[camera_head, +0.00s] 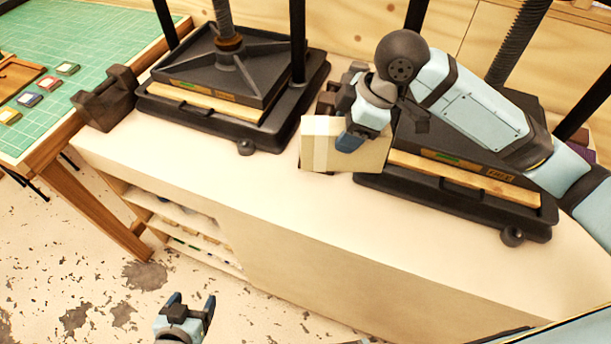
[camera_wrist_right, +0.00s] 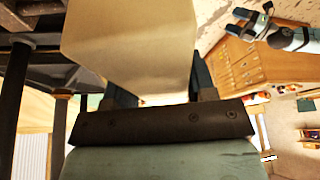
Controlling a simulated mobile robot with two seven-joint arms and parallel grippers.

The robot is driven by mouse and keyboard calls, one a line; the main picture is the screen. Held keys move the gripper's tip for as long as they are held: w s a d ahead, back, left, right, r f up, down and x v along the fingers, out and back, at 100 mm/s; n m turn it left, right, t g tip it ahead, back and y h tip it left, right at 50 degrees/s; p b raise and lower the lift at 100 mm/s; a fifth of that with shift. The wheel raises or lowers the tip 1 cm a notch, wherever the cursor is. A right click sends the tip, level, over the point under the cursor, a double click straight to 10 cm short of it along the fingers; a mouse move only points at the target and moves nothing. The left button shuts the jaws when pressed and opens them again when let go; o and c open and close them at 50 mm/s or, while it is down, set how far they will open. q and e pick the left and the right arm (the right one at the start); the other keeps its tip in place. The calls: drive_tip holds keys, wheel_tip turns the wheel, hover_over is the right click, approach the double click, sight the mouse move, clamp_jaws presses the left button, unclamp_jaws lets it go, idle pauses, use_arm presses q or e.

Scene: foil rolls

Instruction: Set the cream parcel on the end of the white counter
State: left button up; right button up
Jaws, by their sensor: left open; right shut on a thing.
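The cream parcel (camera_head: 320,145) is a pale box in the middle of the head view. My right gripper (camera_head: 350,138) is shut on it, and the arm reaches in from the right over a press. The parcel is at the right press's left front corner, above or on the white counter (camera_head: 200,170); I cannot tell whether it touches. In the right wrist view the parcel (camera_wrist_right: 125,45) fills the top middle between the fingers. My left gripper (camera_head: 188,308) is open and empty, low in front of the counter, over the floor.
Two black presses stand on the counter, one at left (camera_head: 225,75) and one at right (camera_head: 455,185). A dark block (camera_head: 105,100) sits at the counter's left end, beside a table with a green mat (camera_head: 100,40). The counter's front strip is bare.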

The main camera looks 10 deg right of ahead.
drive_tip(key=shift+w+r+n, duration=0.25)
drive_tip(key=shift+r+n, duration=0.05)
drive_tip(key=shift+f, duration=0.25)
drive_tip(key=f, duration=0.9)
drive_tip(key=f+p, duration=0.1)
drive_tip(key=f, duration=0.9)
drive_tip(key=shift+s, duration=0.2)
drive_tip(key=shift+f, duration=0.1)
drive_tip(key=o, duration=1.3)
drive_tip(key=shift+c, duration=0.2)
